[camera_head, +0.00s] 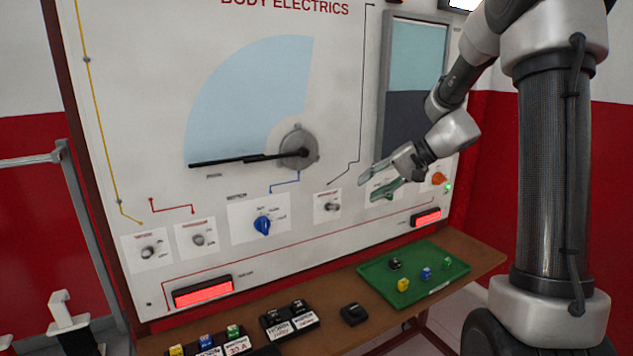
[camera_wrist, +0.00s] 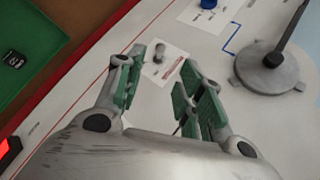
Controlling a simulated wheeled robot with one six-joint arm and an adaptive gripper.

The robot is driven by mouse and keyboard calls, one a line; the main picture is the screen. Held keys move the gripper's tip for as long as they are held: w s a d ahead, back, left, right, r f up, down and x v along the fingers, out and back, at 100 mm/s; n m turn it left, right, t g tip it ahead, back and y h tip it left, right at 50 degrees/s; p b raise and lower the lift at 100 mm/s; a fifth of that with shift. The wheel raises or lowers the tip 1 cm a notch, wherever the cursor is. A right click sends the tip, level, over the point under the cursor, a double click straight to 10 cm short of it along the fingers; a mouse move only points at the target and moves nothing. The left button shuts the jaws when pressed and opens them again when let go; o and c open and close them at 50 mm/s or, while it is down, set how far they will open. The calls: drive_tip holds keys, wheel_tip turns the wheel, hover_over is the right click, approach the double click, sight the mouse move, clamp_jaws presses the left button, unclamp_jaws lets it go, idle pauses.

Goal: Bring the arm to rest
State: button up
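My arm reaches in from the right of the head view. My gripper (camera_head: 376,183) is in front of the white trainer panel (camera_head: 140,90), near its lower right part. Its two green-padded fingers are spread apart with nothing between them. In the wrist view my gripper (camera_wrist: 157,88) is also open, and a small toggle switch (camera_wrist: 160,50) on a white label shows beyond the fingertips. I cannot tell the exact gap to the panel, but no finger visibly grips anything.
The panel carries a wiper gauge (camera_head: 298,148), a blue knob (camera_head: 262,225), an orange knob (camera_head: 439,178) and red displays (camera_head: 203,291). On the brown shelf (camera_head: 375,325) lie a green tray (camera_head: 440,271) with small cubes, a black block (camera_head: 354,314) and labelled holders (camera_head: 290,322).

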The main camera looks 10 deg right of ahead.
drive_tip(key=s+d+f+g+h, duration=0.2)
drive_tip(key=s, duration=0.4)
drive_tip(key=s+d+f+g+h, duration=0.1)
drive_tip(key=s+d+f+h, duration=0.1)
drive_tip(key=s, duration=0.5)
drive_tip(key=s+d+r+n+t+h, duration=0.1)
drive_tip(key=s+r, duration=0.3)
drive_tip(key=s, duration=0.4)
drive_tip(key=s+d+r+n+t+h, duration=0.1)
drive_tip(key=s+r+n+h, duration=0.3)
drive_tip(key=s, duration=0.5)
drive_tip(key=shift+d+r+t, duration=0.35)
drive_tip(key=shift+t, duration=0.05)
